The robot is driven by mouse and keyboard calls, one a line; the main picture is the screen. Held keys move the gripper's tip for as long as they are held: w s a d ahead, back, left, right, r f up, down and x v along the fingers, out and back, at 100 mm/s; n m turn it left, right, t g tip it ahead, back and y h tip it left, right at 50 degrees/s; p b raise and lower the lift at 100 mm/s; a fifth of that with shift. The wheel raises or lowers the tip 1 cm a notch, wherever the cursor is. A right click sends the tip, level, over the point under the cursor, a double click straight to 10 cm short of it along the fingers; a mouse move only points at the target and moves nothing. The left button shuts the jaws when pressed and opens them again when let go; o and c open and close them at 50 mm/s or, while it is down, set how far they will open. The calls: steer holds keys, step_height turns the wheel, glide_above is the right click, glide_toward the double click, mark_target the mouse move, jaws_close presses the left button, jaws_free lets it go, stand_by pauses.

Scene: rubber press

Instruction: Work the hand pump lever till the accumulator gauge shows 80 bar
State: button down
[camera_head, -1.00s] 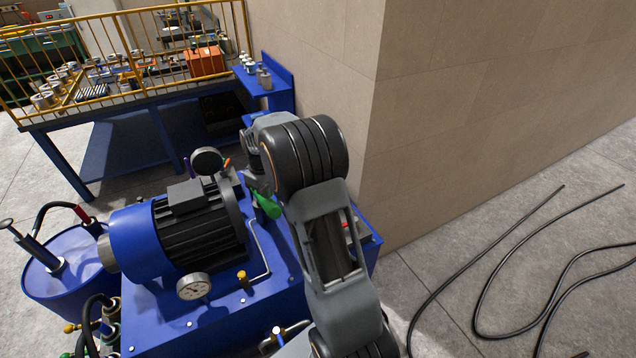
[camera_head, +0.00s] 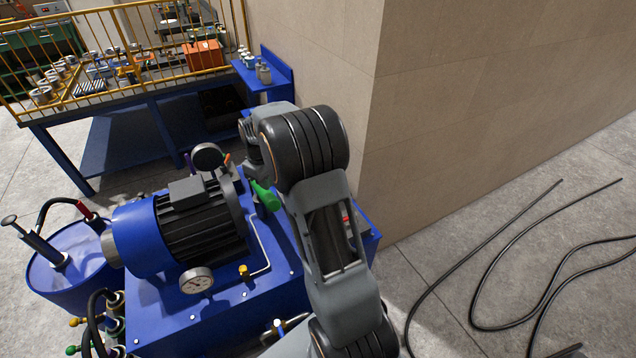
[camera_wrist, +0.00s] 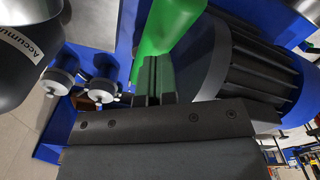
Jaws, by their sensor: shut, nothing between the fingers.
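A green cylindrical grip (camera_head: 264,195), which looks like the pump lever's handle, is on the blue power unit beside the motor. It also fills the top middle of the wrist view (camera_wrist: 172,25). My gripper (camera_wrist: 153,72) is shut and empty, its fingertips right beside the green grip. I cannot tell whether they touch it. In the head view my own arm hides the fingers. A dark rounded body labelled "Accumu…" (camera_wrist: 22,55) is at the wrist view's left. A white-faced gauge (camera_head: 196,280) is in front of the motor; its reading is too small. Another round gauge (camera_head: 207,158) is turned edge-away, its face hidden.
The black-finned motor (camera_head: 195,220) stands close left of my arm. A beige wall corner (camera_head: 375,150) is close right. Black hoses (camera_head: 480,290) lie on the floor at right. A railed workbench (camera_head: 120,95) is behind. A blue drum (camera_head: 60,275) stands at left.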

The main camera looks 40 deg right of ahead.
steer(key=shift+r, duration=0.15)
step_height(320, 180, up, 6)
steer(key=p, duration=0.4)
